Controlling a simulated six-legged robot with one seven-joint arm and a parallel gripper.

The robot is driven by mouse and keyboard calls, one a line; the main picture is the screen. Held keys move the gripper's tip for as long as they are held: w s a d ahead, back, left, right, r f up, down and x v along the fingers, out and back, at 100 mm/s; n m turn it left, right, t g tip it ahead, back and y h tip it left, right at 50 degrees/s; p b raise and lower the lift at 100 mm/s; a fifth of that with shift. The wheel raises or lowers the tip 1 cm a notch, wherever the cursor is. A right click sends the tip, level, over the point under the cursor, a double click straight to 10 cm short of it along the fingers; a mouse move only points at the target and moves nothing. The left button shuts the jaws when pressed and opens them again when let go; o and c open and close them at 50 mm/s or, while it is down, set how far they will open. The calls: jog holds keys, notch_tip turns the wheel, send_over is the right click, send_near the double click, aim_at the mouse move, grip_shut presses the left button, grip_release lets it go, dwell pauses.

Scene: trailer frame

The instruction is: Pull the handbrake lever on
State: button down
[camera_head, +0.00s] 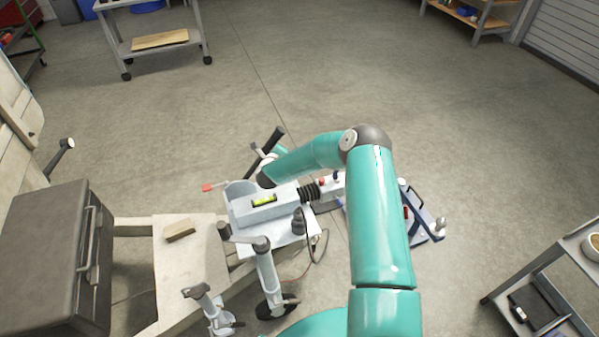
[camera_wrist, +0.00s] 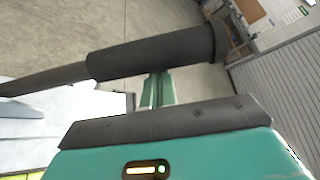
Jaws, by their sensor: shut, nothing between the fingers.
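The handbrake lever has a black cylindrical grip (camera_head: 269,140), which slants up and to the right beyond my arm in the head view. In the wrist view the grip (camera_wrist: 155,52) lies across the upper middle, with a thinner dark shaft running left. My gripper (camera_wrist: 157,88) is shut and empty. Its teal fingers show just below the grip in the wrist view, and the grip seems to cover their tips. I cannot tell whether they touch it. In the head view my own arm mostly hides the gripper.
The grey trailer coupling housing (camera_head: 262,212) carries a yellow-green level (camera_head: 264,199) and a black bellows (camera_head: 310,191). A wooden block (camera_head: 180,230) lies on the frame at left, beside a dark box (camera_head: 45,260). A jockey-wheel post (camera_head: 268,280) stands in front. Floor beyond the lever is clear.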

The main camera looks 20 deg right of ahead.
jog(key=a+r+n+h, duration=0.1)
jog(key=a+r, duration=0.2)
jog(key=a, duration=0.2)
jog(key=shift+r+n+t, duration=0.25)
jog(key=shift+n+t, duration=0.15)
jog(key=shift+w, duration=0.1)
